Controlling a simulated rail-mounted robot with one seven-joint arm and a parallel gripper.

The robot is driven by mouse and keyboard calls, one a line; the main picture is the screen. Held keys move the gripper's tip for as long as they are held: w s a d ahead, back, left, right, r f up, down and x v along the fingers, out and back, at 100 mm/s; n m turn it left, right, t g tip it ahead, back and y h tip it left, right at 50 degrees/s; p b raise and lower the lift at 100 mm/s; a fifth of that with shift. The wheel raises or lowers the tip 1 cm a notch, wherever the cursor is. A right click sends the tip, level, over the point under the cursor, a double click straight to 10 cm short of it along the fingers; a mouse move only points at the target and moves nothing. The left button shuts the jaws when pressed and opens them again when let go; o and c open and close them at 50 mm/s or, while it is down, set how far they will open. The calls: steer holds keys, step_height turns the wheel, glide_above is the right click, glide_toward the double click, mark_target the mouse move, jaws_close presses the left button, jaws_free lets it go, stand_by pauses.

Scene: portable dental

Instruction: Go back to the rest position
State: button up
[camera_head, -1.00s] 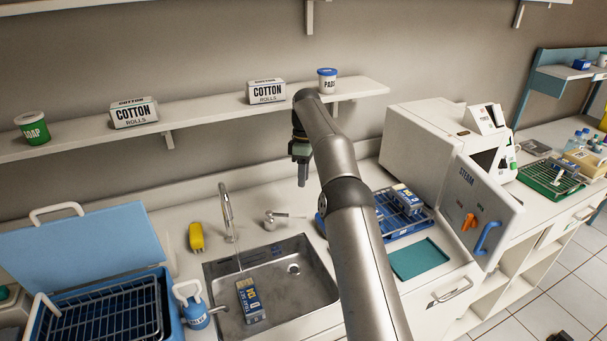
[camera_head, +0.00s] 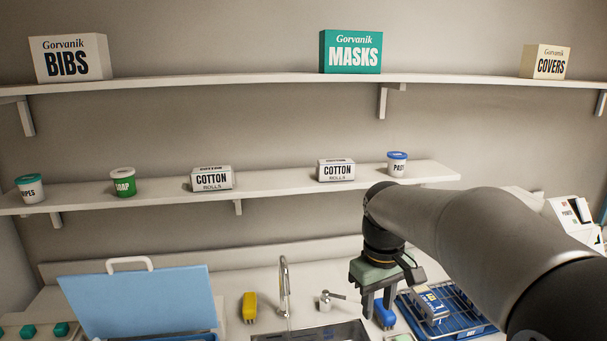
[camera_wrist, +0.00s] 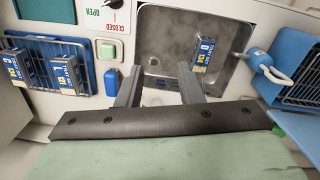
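My gripper (camera_head: 376,303) hangs fingers-down above the counter, right of the faucet, in the head view. In the wrist view its two fingers (camera_wrist: 160,70) stand apart with nothing between them. A blue and white carton (camera_wrist: 204,54) lies in the metal sink (camera_wrist: 152,62), clear of the fingers. My forearm crosses the right side of the head view and hides part of the counter.
A blue wire rack (camera_head: 470,331) with cartons is right of my gripper. A blue object (camera_head: 384,316) sits close behind the fingers. A shelf (camera_head: 290,197) with tubs and cotton boxes runs behind. An open blue lid (camera_head: 140,300) stands at left.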

steer(key=s+f+m, duration=0.2)
steer(key=s+f, duration=0.2)
steer(key=s, duration=0.6)
steer(key=s+f+m+t, duration=0.1)
steer(key=s+f+m, duration=0.2)
steer(key=s, duration=0.6)
steer(key=shift+s+d+f, duration=0.35)
steer(key=shift+d+f, duration=0.05)
steer(key=shift+f, duration=0.25)
